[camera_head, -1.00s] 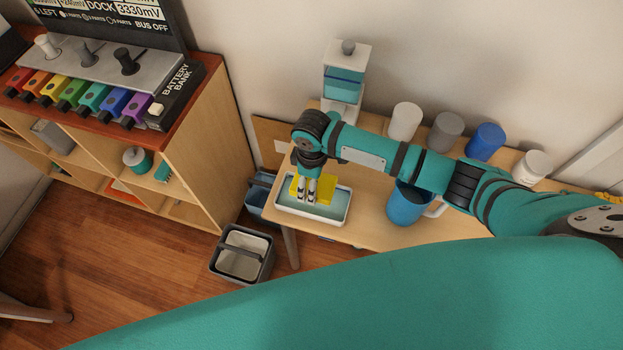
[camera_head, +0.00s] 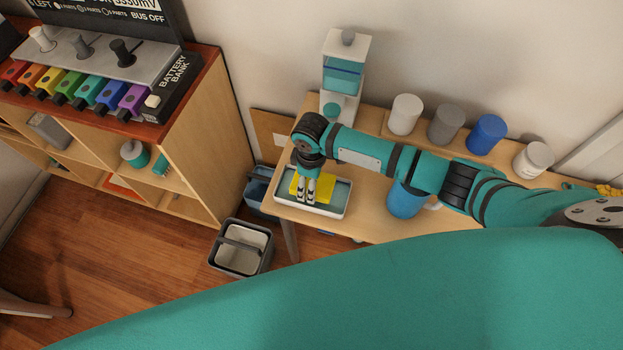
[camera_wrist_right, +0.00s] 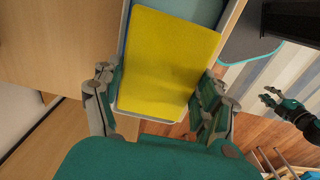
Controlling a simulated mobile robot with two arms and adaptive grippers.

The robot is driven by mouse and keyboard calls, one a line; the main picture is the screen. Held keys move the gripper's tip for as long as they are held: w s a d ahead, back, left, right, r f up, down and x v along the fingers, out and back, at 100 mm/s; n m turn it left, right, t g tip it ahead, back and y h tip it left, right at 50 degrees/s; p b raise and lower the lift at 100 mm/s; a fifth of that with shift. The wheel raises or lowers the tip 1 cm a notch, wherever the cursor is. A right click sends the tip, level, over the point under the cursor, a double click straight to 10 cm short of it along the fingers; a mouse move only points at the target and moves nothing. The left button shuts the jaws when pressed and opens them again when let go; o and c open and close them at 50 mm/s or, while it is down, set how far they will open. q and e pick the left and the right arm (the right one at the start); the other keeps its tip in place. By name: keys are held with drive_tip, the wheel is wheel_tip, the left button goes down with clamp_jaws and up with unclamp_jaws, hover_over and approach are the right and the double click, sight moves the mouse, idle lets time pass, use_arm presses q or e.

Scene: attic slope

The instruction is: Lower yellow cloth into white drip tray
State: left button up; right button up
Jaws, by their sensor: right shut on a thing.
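The yellow cloth (camera_head: 325,186) is a flat rectangle over the white drip tray (camera_head: 331,212), which has a blue-green inside. My right gripper (camera_head: 306,200) points down over the tray and is shut on the cloth. In the right wrist view the cloth (camera_wrist_right: 170,60) lies between the two fingers of the right gripper (camera_wrist_right: 160,100), with part of the tray behind it. I cannot tell whether the cloth touches the tray floor. My left gripper (camera_wrist_right: 272,97) shows small at the right of the wrist view, its fingers apart and empty.
The tray stands at the left end of a wooden table (camera_head: 365,222). A blue mug (camera_head: 405,201) is to its right, under my arm. A dispenser (camera_head: 344,75) and several canisters (camera_head: 445,125) stand behind. A grey bin (camera_head: 241,247) is on the floor.

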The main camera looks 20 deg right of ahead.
drive_tip(key=shift+f, duration=0.35)
idle(0.4)
drive_tip(key=shift+r+p, duration=0.25)
drive_tip(key=shift+p, duration=0.3)
idle(0.4)
drive_tip(key=o, duration=1.2)
drive_tip(key=shift+r, duration=0.1)
wheel_tip(320, 180, up, 12)
drive_tip(key=shift+f, duration=0.15)
